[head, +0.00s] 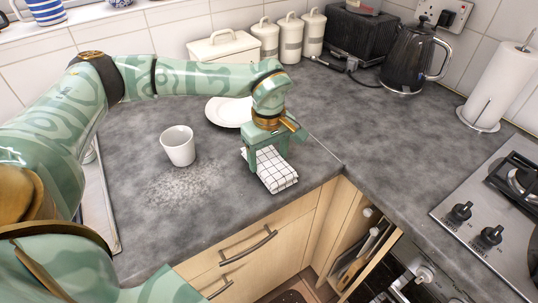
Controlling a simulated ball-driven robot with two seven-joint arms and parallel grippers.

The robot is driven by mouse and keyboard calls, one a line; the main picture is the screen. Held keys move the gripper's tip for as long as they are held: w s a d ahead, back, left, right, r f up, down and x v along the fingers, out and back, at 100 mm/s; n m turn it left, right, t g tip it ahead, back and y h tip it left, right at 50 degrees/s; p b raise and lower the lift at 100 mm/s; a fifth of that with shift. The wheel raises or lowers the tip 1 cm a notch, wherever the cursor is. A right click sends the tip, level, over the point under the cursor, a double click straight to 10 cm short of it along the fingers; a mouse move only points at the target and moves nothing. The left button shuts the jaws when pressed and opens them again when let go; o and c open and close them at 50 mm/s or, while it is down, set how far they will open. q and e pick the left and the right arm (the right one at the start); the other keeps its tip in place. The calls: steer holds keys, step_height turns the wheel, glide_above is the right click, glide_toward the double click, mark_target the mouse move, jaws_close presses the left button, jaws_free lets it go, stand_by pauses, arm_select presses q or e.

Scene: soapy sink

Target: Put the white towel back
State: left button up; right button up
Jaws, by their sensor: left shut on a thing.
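A folded white towel with a dark grid pattern (277,174) lies on the grey counter near its front edge, left of the inner corner. My left gripper (264,160) points down over the towel's back left part and is shut on it. The gripper covers part of the towel, and its fingertips are hard to make out. My right gripper is not in view.
A white mug (178,146) stands left of the towel, beside a patch of foam (180,185). A white plate (226,112) lies behind my gripper. Canisters (290,38), a kettle (411,58), a paper towel roll (497,85) and a hob (495,215) stand further off. The counter right of the towel is clear.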

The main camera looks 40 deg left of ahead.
mark_target(269, 159)
arm_select(q)
steer(key=o, duration=1)
steer(key=shift+r, duration=0.1)
step_height(269, 159, up, 12)
steer(key=p, duration=0.3)
